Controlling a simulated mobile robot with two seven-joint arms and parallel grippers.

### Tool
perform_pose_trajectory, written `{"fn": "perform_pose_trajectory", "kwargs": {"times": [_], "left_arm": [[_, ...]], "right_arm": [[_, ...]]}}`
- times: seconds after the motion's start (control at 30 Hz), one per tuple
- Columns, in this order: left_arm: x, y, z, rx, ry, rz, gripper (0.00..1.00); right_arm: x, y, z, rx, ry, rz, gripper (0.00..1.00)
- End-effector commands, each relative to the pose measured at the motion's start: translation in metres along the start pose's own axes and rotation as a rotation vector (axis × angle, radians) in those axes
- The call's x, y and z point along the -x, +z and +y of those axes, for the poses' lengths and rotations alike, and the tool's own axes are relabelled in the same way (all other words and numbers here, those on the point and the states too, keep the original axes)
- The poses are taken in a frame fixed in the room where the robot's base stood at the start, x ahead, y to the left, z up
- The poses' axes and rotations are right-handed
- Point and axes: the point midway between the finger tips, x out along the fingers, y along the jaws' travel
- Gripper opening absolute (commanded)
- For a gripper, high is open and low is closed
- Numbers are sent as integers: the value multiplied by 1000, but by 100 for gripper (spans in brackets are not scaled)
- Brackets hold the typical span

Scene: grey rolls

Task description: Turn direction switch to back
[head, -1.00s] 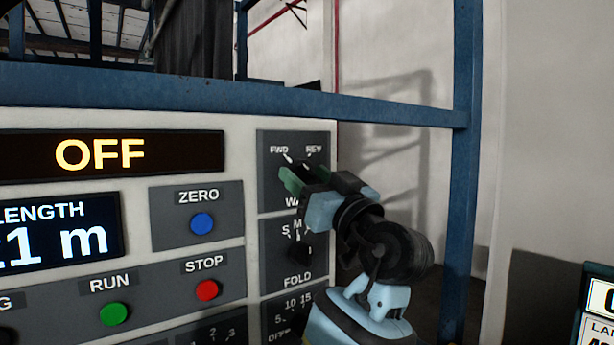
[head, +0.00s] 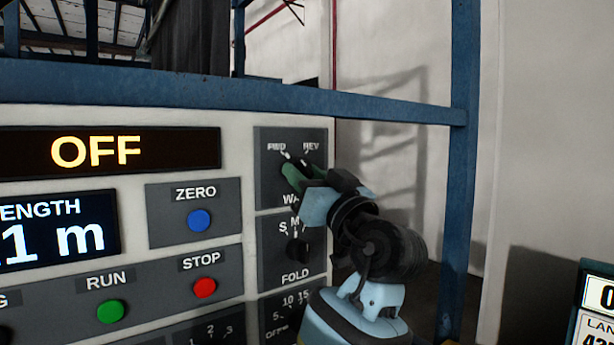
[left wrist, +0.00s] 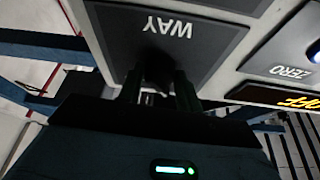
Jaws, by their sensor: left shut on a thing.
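The direction switch is on a dark plate (head: 268,190) marked FWD at left, REV at right and WAY below. My left gripper (head: 301,172) is at this switch, its green fingers closed around the knob. The fingers and wrist hide most of the knob, so I cannot tell which mark it points to. In the left wrist view the dark knob (left wrist: 156,66) sits between the two fingers of the left gripper (left wrist: 158,88), with the WAY plate (left wrist: 215,45) behind it. My right gripper is not in view.
A FOLD knob (head: 297,250) is just below. To the left are a blue ZERO button (head: 199,221), red STOP button (head: 205,288), green RUN button (head: 111,311) and a display reading OFF (head: 97,151). A blue frame post (head: 458,190) stands at the right.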

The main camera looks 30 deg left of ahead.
Motion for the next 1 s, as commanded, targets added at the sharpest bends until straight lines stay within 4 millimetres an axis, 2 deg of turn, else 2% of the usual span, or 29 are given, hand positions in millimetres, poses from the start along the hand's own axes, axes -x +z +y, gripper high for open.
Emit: {"fn": "perform_pose_trajectory", "kwargs": {"times": [1.0], "left_arm": [[-2,-7,-10,-842,353,4,12]], "right_arm": [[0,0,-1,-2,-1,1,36]]}}
